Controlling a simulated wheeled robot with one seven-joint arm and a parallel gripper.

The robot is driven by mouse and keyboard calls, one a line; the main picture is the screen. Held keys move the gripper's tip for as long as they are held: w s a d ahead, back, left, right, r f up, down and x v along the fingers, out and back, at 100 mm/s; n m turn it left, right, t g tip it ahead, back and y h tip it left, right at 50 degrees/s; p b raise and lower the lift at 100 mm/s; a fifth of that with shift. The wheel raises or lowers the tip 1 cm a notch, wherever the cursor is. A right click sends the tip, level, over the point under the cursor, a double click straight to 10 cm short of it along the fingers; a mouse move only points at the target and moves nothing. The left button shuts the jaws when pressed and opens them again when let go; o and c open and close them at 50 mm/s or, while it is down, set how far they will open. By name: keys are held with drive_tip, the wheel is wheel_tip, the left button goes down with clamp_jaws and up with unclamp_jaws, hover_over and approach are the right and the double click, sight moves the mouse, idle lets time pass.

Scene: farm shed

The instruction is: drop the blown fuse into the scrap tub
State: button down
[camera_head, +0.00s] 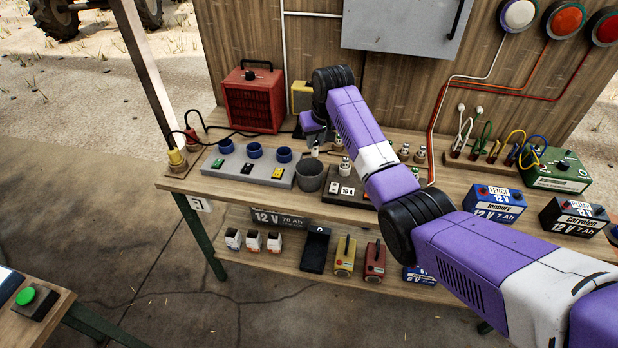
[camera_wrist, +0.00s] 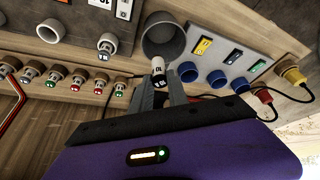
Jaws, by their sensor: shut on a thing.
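The scrap tub is taken to be the small grey round cup (camera_head: 310,177) on the workbench; its open mouth also shows in the wrist view (camera_wrist: 176,32). My gripper (camera_head: 314,143) is above the bench just behind and over the cup. In the wrist view my gripper (camera_wrist: 160,88) is shut on a small white fuse with a dark printed band (camera_wrist: 158,65). The fuse's far end overlaps the cup's rim in that view. The fuse appears to be above the cup; the exact gap cannot be told. I cannot tell from its look whether it is blown.
A grey panel (camera_head: 240,171) with three blue round sockets stands left of the cup. A dark block (camera_head: 347,190) with white fuses stands close on its right. A red heater (camera_head: 254,100) is behind. Batteries (camera_head: 494,203) and cables occupy the bench's right.

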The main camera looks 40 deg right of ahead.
sight(316, 153)
drive_tip(key=shift+f+b, duration=2.5)
drive_tip(key=shift+f, duration=0.35)
drive_tip(key=c, duration=1.2)
unclamp_jaws()
drive_tip(key=shift+r, duration=0.1)
drive_tip(key=d+v, duration=0.1)
drive_tip(key=v, duration=0.6)
drive_tip(key=shift+a+r+b, duration=0.35)
drive_tip(key=shift+a+b, duration=0.05)
drive_tip(key=shift+a, duration=0.05)
